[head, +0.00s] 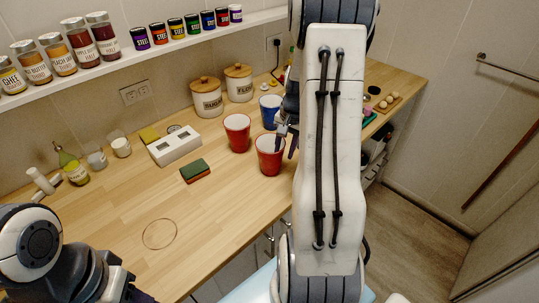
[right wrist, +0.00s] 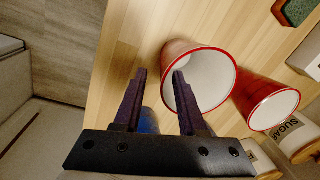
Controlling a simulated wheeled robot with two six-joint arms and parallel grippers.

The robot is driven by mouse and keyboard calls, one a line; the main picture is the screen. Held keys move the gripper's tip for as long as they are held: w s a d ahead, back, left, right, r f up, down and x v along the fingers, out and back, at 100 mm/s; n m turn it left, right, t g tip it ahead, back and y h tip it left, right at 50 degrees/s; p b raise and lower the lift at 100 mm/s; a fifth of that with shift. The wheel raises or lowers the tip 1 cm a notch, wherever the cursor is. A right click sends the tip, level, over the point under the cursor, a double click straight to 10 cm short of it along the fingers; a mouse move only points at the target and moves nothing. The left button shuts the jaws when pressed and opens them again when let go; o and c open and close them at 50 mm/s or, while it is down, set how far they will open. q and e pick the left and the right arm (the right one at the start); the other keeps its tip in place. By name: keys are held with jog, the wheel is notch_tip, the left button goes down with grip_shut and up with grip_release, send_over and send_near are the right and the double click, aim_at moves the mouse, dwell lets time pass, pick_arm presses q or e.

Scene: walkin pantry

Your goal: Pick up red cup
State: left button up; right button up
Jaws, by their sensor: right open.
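Two red cups stand upright on the wooden counter: a nearer one (head: 270,157) and one farther back to the left (head: 237,134). My right gripper (head: 286,140) is at the right side of the nearer cup, partly hidden by my arm. In the right wrist view the gripper (right wrist: 160,100) is open, its fingers apart with nothing held between them. One finger overlaps the white mouth of a red cup (right wrist: 208,78); whether it is inside or above the rim I cannot tell. The other red cup (right wrist: 270,104) is to the right. My left gripper's fingers are out of view.
A blue cup (head: 270,108) stands just behind the red cups. Lidded canisters (head: 207,98), a white block with openings (head: 174,146) and a green-topped sponge (head: 195,170) are nearby. Jars line a shelf (head: 180,45) above. The front left counter is clear around a thin ring mark (head: 160,248).

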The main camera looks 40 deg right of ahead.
aim_at(277, 172)
jog(key=shift+w+a+f, duration=0.15)
jog(key=shift+f, duration=0.35)
jog(key=shift+w+a+f, duration=0.1)
jog(key=shift+f, duration=0.4)
jog(key=shift+w+a+f+p, duration=0.15)
jog(key=shift+f+p, duration=0.25)
jog(key=shift+f, duration=0.95)
jog(key=shift+w+a+f+p, duration=0.15)
jog(key=shift+f+p, duration=0.2)
jog(key=shift+f, duration=1)
jog(key=shift+d, duration=0.1)
grip_shut()
